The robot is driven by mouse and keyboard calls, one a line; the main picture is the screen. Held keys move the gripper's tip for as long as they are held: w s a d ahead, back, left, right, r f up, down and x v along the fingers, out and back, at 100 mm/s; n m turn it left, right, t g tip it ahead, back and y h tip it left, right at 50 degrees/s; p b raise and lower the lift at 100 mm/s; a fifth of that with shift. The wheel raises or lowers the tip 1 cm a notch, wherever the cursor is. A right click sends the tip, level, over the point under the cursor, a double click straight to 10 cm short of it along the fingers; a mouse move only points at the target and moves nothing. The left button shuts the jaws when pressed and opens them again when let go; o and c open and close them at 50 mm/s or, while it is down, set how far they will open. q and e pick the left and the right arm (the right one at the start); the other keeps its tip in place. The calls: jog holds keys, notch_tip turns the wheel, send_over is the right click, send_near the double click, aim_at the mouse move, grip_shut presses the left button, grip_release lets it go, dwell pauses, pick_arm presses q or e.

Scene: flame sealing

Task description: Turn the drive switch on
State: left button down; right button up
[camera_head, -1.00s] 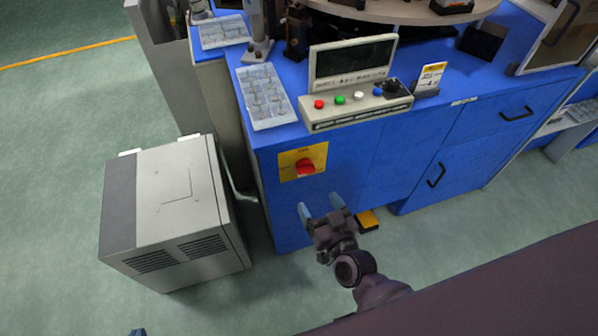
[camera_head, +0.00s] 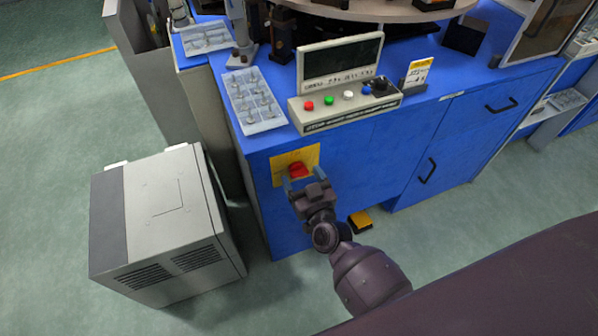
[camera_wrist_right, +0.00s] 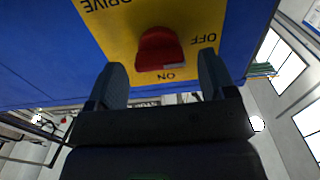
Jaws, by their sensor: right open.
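The drive switch (camera_head: 298,170) is a red knob on a yellow plate (camera_head: 308,153) on the blue cabinet's front. My right gripper (camera_head: 302,181) is open at the plate. In the wrist view its fingers (camera_wrist_right: 163,80) stand apart, either side of the knob's lower part. I cannot tell whether they touch it. My left gripper is not in view.
A control box (camera_head: 345,112) with coloured buttons stands on the blue cabinet (camera_head: 360,150), beside a tray (camera_head: 253,100) of small parts. A grey unit (camera_head: 160,220) stands on the floor to the left. A yellow pedal (camera_head: 361,221) lies on the floor below the cabinet.

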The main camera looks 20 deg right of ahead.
jog(key=shift+w, duration=1)
jog(key=shift+c, duration=0.4)
jog(key=c, duration=0.9)
jog(key=shift+o, duration=0.2)
